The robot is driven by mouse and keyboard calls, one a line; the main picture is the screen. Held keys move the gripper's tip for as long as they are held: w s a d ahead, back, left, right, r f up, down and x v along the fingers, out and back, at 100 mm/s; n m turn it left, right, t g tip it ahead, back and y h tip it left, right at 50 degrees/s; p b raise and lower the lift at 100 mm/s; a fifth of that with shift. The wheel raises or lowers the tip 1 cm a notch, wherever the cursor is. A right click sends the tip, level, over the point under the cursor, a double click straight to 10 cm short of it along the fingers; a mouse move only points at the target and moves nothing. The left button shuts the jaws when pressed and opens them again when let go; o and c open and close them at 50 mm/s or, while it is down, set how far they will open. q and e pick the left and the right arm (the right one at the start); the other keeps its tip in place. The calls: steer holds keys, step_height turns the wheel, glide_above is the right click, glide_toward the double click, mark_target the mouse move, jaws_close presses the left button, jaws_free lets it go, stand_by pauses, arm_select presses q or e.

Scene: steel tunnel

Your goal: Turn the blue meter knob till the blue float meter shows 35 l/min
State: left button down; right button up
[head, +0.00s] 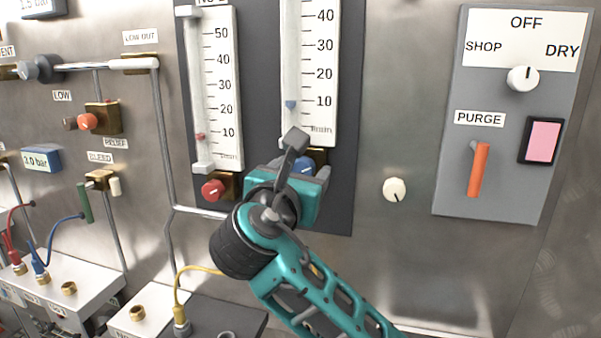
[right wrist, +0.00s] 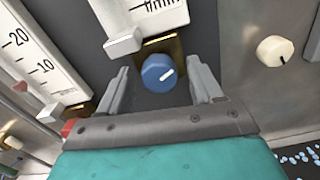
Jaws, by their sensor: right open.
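The blue meter knob (head: 304,163) sits on a brass block under the right-hand float meter (head: 312,60). Its blue float (head: 290,104) stands close to the 10 mark. My right gripper (right wrist: 162,84) is open, with one finger on each side of the blue knob (right wrist: 157,72). In the right wrist view both fingers look apart from the knob, and its white pointer line aims up and to the right. In the head view my right gripper (head: 304,168) partly covers the knob. My left gripper is not in view.
A red knob (head: 212,189) sits under the neighbouring meter (head: 215,90), left of my right gripper. A white knob (head: 395,189) is on the wall to the right. A grey panel (head: 455,150) with an orange lever (head: 479,170) stands farther right.

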steer(key=shift+c, duration=0.3)
steer(key=c, duration=1)
steer(key=shift+a+m+p, duration=0.1)
steer(key=shift+m+p, duration=1.25)
steer(key=shift+m, duration=1.55)
steer(key=o, duration=1.1)
steer(key=shift+c, duration=0.2)
